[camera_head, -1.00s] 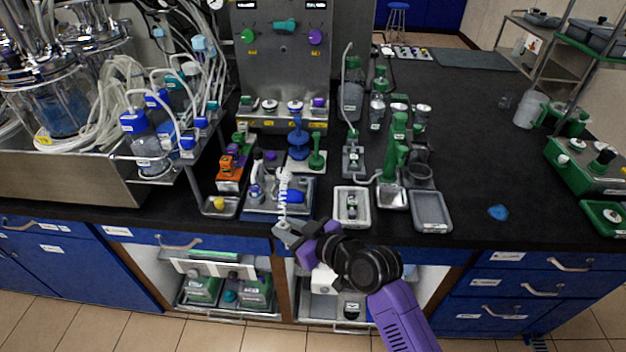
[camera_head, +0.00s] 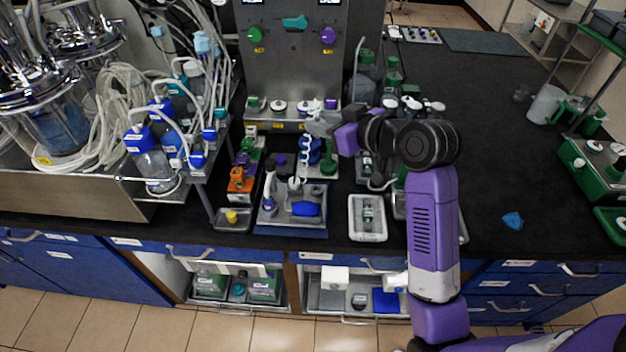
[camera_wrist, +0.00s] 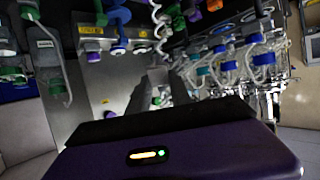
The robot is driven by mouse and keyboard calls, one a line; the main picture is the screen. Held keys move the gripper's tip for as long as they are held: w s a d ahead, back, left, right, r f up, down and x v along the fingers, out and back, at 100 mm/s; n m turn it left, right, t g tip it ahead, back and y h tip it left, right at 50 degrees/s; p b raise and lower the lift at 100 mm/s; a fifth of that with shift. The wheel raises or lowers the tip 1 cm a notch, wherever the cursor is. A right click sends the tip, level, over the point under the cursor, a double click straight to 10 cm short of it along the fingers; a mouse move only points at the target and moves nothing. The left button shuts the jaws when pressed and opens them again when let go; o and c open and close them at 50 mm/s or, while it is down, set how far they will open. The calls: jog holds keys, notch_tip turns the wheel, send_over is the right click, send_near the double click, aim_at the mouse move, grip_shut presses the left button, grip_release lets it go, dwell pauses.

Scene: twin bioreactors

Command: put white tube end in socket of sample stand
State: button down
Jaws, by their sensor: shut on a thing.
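The white coiled tube (camera_head: 304,150) rises from the blue tray (camera_head: 268,226) on the bench up to my gripper (camera_head: 318,122). My gripper is shut on the tube's upper end, in front of the lower part of the grey panel unit (camera_head: 290,80). The held end itself is mostly hidden by the fingers. In the wrist view my gripper's fingers (camera_wrist: 158,82) are close together, and the white coil (camera_wrist: 158,28) shows beyond them. I cannot tell for certain which part is the sample stand or its socket; white-ringed fittings (camera_head: 279,107) line the panel's lower ledge.
The blue tray holds a spray bottle (camera_head: 268,190) and a blue item (camera_head: 306,208). An orange block (camera_head: 240,182) stands left of it, a white tray (camera_head: 368,232) right. Bottles with blue caps (camera_head: 150,160) crowd the left. The bench's right middle is mostly clear.

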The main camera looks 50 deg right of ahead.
send_over(321, 196)
notch_tip(321, 196, down, 15)
jog(key=shift+f, duration=2.3)
jog(key=shift+f, duration=0.3)
jog(key=c, duration=1.4)
grip_release()
jog(key=shift+s, duration=0.1)
jog(key=shift+o, duration=1.1)
jog(key=shift+f, duration=0.1)
